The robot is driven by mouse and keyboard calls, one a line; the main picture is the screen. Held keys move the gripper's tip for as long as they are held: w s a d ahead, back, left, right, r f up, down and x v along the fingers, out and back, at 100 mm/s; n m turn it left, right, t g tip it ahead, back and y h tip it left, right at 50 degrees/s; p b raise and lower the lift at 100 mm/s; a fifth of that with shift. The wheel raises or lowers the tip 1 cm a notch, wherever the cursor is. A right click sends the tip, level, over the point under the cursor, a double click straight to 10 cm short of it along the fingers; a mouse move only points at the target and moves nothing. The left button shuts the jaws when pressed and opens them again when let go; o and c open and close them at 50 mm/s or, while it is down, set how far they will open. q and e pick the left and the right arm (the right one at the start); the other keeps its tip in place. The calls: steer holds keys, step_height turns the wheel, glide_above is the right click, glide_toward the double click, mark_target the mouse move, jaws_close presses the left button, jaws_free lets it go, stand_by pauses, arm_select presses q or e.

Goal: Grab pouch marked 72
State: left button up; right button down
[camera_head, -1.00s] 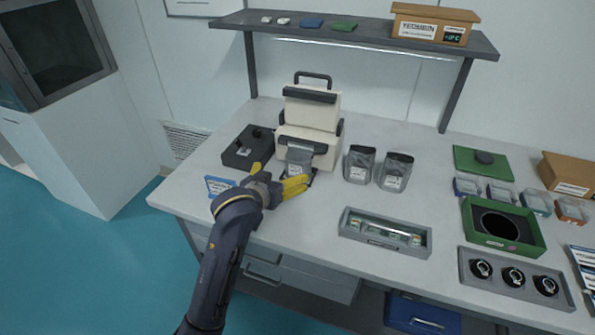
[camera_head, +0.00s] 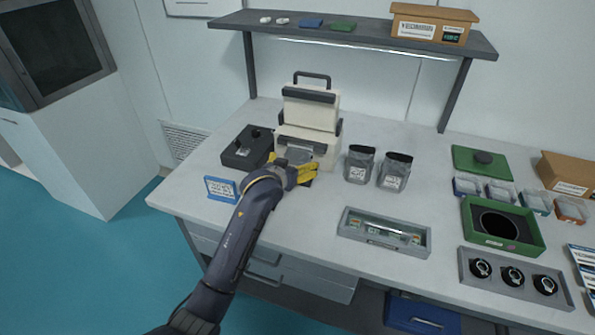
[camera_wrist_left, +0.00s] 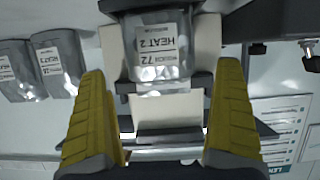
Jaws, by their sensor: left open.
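A silver pouch (camera_wrist_left: 160,45) with a white label hangs at the front of the cream sealing machine (camera_head: 310,110). In the left wrist view the label appears upside down and seems to read "72" and "HEAT". In the head view the pouch (camera_head: 299,155) is partly hidden by my left gripper (camera_head: 303,169). That gripper's yellow fingers (camera_wrist_left: 160,72) are open. In the left wrist view they stand to either side of the pouch's line, with the pouch beyond the fingertips and nothing between them. My right gripper is not in view.
Two grey pouches (camera_head: 359,166) (camera_head: 395,172) stand right of the machine. A black box (camera_head: 247,150) and a blue-framed card (camera_head: 221,189) are at its left. A grey tray (camera_head: 384,233) lies in front. An overhead shelf (camera_head: 360,37) spans the back.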

mark_target(298, 154)
arm_select(q)
steer(key=shift+x, duration=2.3)
steer(key=shift+r, duration=0.1)
steer(key=c, duration=1.5)
